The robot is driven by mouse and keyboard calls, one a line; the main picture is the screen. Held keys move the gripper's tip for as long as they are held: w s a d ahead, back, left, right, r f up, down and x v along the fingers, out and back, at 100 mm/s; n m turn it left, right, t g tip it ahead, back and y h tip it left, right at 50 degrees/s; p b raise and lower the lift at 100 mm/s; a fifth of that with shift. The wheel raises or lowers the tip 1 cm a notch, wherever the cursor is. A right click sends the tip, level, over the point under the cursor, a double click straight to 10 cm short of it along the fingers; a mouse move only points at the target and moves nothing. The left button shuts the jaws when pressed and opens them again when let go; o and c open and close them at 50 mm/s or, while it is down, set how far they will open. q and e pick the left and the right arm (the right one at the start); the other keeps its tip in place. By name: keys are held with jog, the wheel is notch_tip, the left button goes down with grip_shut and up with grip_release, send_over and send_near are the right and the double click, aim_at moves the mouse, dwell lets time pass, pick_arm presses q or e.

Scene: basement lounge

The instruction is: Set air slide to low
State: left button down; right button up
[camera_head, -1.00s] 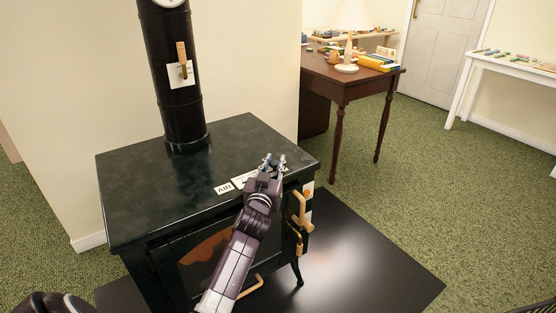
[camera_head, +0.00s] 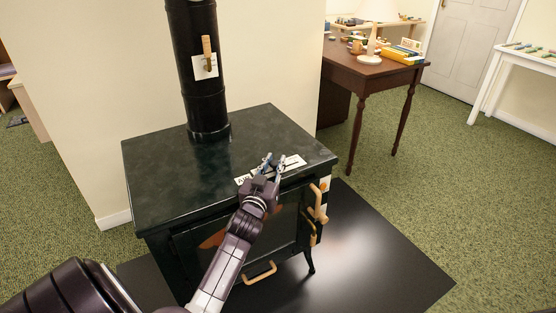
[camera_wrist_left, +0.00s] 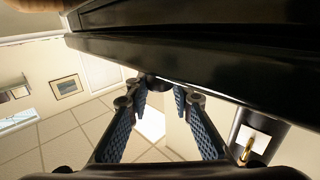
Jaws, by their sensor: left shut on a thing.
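The black stove (camera_head: 210,160) has a white air label (camera_head: 243,181) and a white scale plate (camera_head: 294,162) along the front edge of its top. My left gripper (camera_head: 273,163) reaches over that edge, between the label and the right part of the plate, and covers the plate's middle. In the left wrist view, the fingers of my left gripper (camera_wrist_left: 160,95) are shut on a small dark knob (camera_wrist_left: 154,82), seemingly the air slide's, below the black stove edge. The slide's exact setting is hidden. My right gripper is out of view.
The stove door has wooden handles (camera_head: 318,203) at its right and a lower wooden handle (camera_head: 260,273). A black stovepipe (camera_head: 203,105) carries another wooden handle (camera_head: 207,50). A brown table (camera_head: 365,75) stands behind right. Green carpet is clear at the right.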

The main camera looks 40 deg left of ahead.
pick_arm(q)
jog(key=shift+f, duration=0.1)
jog(key=c, duration=1.7)
grip_release()
jog(key=shift+o, duration=0.2)
jog(key=v, duration=1.2)
